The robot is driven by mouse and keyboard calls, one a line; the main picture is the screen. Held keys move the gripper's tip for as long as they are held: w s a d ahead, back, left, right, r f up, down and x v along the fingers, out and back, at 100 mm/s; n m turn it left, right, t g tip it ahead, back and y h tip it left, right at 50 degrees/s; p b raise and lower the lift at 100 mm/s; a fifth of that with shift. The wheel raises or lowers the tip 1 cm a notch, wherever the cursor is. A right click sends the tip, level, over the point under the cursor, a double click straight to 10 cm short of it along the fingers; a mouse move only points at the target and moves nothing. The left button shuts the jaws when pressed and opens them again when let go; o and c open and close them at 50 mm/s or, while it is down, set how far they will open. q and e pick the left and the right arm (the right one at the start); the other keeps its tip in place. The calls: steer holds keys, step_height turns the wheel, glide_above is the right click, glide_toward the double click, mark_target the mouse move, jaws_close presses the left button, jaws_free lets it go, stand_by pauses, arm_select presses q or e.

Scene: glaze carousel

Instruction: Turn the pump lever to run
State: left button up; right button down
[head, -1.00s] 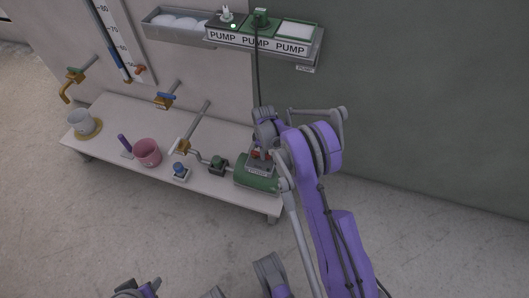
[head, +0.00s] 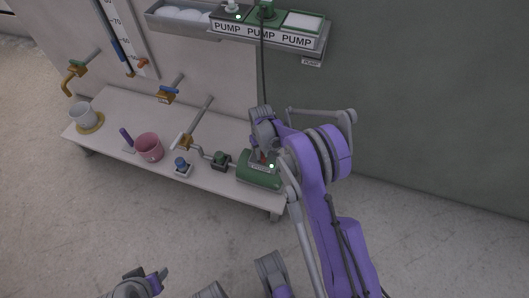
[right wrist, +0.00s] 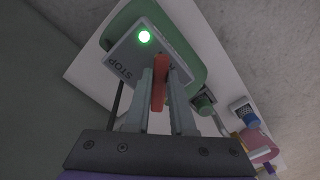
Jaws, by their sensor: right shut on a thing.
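The green pump (head: 258,182) sits at the right end of the low bench. On top of it is a grey switch box (right wrist: 122,58) marked STOP, with a lit green lamp (right wrist: 144,36). The red pump lever (right wrist: 159,84) stands up from this box. My right gripper (right wrist: 161,72) is shut on the lever, one finger on each side; in the head view it reaches down over the pump and hides most of the box. My left gripper (head: 146,282) is low in the head view, away from the bench, and its jaws cannot be made out.
The bench (head: 112,140) also holds a pink bucket (head: 149,147), a grey pot (head: 82,114), a blue-topped valve (head: 181,164) and a green valve (head: 220,158). Taps stick out from the panel behind. A wall shelf (head: 263,33) labelled PUMP hangs above; a dark cable runs down from it.

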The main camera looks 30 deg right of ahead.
steer(key=shift+a+m, duration=0.25)
steer(key=shift+m, duration=0.4)
steer(key=shift+a+m, duration=0.25)
steer(key=shift+m, duration=0.4)
steer(key=shift+w, duration=0.1)
steer(key=c, duration=0.8)
jaws_free()
steer(key=shift+o, duration=0.2)
steer(key=shift+r, duration=0.15)
step_height(320, 180, up, 11)
steer(key=p, duration=0.2)
steer(key=shift+f, duration=0.2)
